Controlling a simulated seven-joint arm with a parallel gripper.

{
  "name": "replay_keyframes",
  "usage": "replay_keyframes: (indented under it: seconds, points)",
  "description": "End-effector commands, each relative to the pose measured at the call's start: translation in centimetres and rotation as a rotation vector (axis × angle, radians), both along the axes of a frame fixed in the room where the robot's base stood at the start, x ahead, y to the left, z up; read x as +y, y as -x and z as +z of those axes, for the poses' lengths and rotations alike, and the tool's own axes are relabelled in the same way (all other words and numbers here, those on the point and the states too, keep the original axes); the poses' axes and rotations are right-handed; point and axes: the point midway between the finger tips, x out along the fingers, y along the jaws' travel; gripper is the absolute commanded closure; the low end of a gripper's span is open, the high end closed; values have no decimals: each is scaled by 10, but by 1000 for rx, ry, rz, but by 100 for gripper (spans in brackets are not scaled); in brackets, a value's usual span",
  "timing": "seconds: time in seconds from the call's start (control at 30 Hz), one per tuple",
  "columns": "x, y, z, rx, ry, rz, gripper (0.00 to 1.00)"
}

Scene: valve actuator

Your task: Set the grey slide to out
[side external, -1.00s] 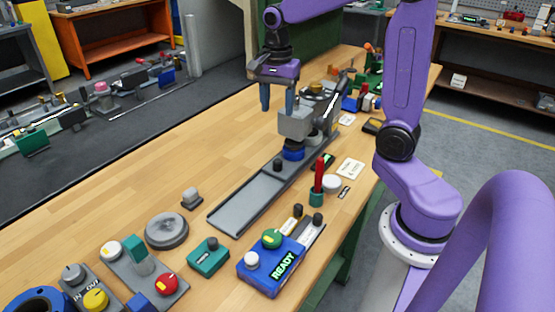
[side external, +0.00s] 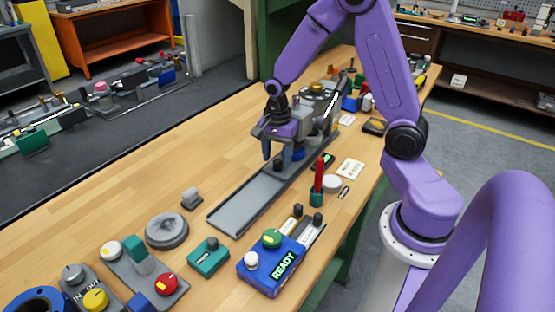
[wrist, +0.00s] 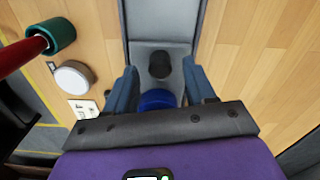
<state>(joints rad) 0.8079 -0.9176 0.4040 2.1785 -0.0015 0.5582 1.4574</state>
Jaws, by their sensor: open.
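The grey slide (side external: 245,202) is a long flat grey channel along the bench, with a black knob (side external: 278,163) on its plate. In the wrist view the grey plate (wrist: 160,25) runs away from me and the black knob (wrist: 160,64) stands upright on it. My gripper (side external: 277,156) is low over the slide. Its blue fingers are open in the wrist view (wrist: 160,76), one on each side of the knob, with gaps showing. A blue round part (wrist: 157,98) lies behind the knob, between the fingers. I cannot read in or out marks on the slide.
A grey valve housing (side external: 322,100) stands just behind my gripper. A red upright handle (side external: 319,175) and a white disc (side external: 331,184) stand right of the slide.

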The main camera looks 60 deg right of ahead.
Motion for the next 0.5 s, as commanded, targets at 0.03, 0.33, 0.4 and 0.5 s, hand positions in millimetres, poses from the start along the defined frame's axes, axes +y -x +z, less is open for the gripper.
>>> replay_keyframes:
  seconds: [0.03, 0.33, 0.4, 0.5]
  points:
    - [0, 1, -6, 3, 1, 0, 45]
    - [0, 0, -19, 0, 0, 0, 45]
    - [0, 0, -19, -1, 0, 0, 45]
    - [0, 0, -19, -1, 0, 0, 45]
